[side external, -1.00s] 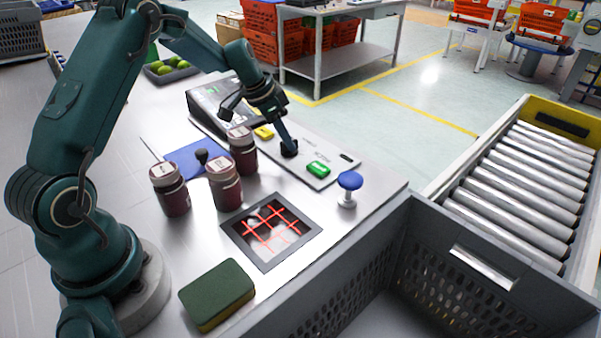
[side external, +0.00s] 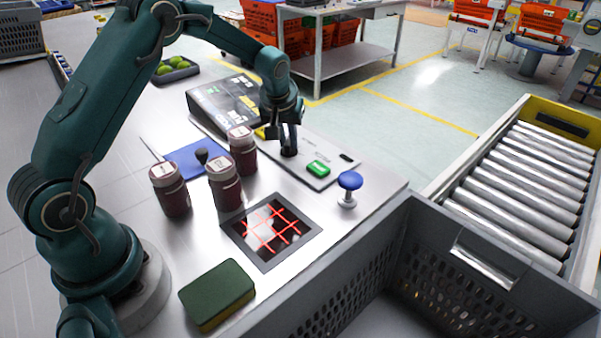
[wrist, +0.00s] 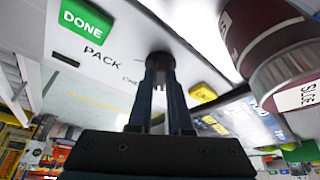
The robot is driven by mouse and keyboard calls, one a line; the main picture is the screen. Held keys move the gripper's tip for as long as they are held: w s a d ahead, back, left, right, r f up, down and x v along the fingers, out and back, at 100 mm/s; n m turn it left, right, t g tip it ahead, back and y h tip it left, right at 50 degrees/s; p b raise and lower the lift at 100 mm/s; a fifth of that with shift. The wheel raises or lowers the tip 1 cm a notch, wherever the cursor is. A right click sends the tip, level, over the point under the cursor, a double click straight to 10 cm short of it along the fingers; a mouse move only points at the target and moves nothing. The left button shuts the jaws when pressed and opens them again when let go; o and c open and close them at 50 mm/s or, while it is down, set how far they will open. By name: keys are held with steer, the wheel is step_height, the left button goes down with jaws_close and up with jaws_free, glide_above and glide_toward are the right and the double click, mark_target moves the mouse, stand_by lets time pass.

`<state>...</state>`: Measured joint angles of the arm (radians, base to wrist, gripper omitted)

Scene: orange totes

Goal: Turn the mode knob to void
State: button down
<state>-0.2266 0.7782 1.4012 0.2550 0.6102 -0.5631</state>
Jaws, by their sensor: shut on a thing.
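The black mode knob (wrist: 160,60) stands on the light grey control panel (side external: 307,165). In the wrist view my gripper (wrist: 160,80) is shut on the knob, with both fingers reaching down to it. In the side view my gripper (side external: 289,146) points straight down at the knob, which is mostly hidden between the fingertips. Printed words show near the knob in the wrist view; "PACK" is readable, another is cut off. I cannot read the word "void" or tell which way the knob points.
A green DONE button (side external: 318,168) and a yellow button (wrist: 203,93) flank the knob. Jars with dark red contents (side external: 243,152) stand close on the left.

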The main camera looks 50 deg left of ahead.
steer(key=n, duration=0.2)
steer(key=n+g+y, duration=0.1)
steer(key=n, duration=0.1)
steer(key=shift+w+d+n, duration=0.1)
steer(key=shift+w+n, duration=0.05)
steer(key=shift+n, duration=0.25)
steer(key=shift+g, duration=0.3)
steer(key=c, duration=0.8)
jaws_free()
steer(key=shift+c, duration=0.2)
steer(key=shift+v, duration=2.6)
